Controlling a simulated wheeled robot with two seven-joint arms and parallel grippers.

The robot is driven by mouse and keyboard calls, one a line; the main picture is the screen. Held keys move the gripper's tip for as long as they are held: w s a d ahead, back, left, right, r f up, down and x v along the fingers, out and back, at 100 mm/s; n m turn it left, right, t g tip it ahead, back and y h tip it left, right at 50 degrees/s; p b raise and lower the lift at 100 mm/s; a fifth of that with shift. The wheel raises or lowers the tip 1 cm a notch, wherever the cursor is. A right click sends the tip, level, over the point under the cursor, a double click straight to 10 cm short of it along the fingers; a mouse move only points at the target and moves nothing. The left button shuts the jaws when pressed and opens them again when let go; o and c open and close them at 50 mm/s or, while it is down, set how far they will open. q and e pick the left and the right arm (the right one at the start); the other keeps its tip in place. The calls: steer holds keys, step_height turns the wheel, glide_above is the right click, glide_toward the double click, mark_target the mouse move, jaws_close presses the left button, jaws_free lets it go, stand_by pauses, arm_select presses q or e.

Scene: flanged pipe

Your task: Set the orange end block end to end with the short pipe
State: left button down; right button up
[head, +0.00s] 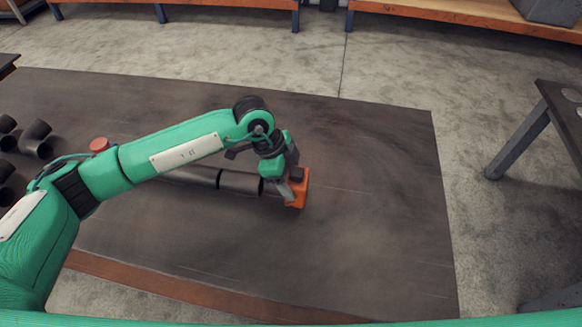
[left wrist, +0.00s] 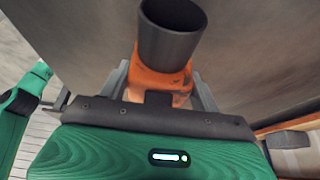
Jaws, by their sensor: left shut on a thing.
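The orange end block (head: 302,188) stands at the right end of a row of dark pipes on the dark mat. My left gripper (head: 291,187) is shut on the block, which also shows between the fingers in the left wrist view (left wrist: 155,86). The short pipe (head: 240,184) lies just left of the block, in line with a longer dark pipe (head: 192,176). The gripper partly hides the join, so I cannot tell whether block and pipe touch. A dark open-ended tube (left wrist: 168,40) shows beside the block in the wrist view. My right gripper is out of view.
Several dark pipe pieces (head: 36,140) lie at the mat's left edge, and a red round piece (head: 99,145) shows behind my left arm. The dark mat (head: 370,220) is clear right of the block. A table (head: 530,135) stands beyond its right edge.

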arm_select(q)
steer(key=shift+f, duration=0.8)
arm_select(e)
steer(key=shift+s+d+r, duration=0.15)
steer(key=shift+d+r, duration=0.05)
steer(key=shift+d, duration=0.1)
arm_select(q)
steer(key=shift+c, duration=1.6)
jaws_free()
steer(key=shift+f, duration=0.2)
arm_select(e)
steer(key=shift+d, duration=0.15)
arm_select(q)
steer(key=shift+r, duration=0.15)
steer(key=b+v, duration=0.2)
steer(key=v, duration=0.9)
steer(key=shift+b, duration=0.35)
steer(key=shift+a+r, duration=0.2)
steer(key=shift+r, duration=0.2)
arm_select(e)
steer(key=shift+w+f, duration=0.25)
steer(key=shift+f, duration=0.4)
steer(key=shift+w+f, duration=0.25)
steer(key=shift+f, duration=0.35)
